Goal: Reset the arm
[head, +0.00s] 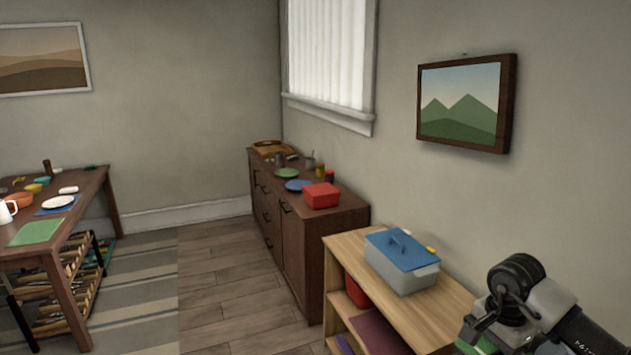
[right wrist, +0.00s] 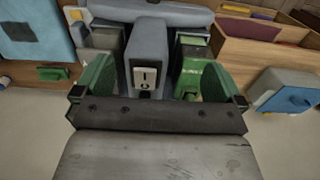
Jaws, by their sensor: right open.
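My right arm comes in at the lower right corner of the head view, in front of the wall and beside the light wooden shelf. In the right wrist view my right gripper (right wrist: 160,82) is open, its two green fingers spread wide apart. Nothing is held between them. Grey and green machine parts show behind the fingers, and I cannot tell how far off they are. My left arm and left gripper are in neither view.
The light wooden shelf (head: 443,313) bears a grey box with a blue lid (head: 402,263). A dark cabinet (head: 300,242) with a red container (head: 321,195) stands behind it. A table (head: 78,222) with dishes is at the left. Wooden floor (head: 215,295) between them is clear.

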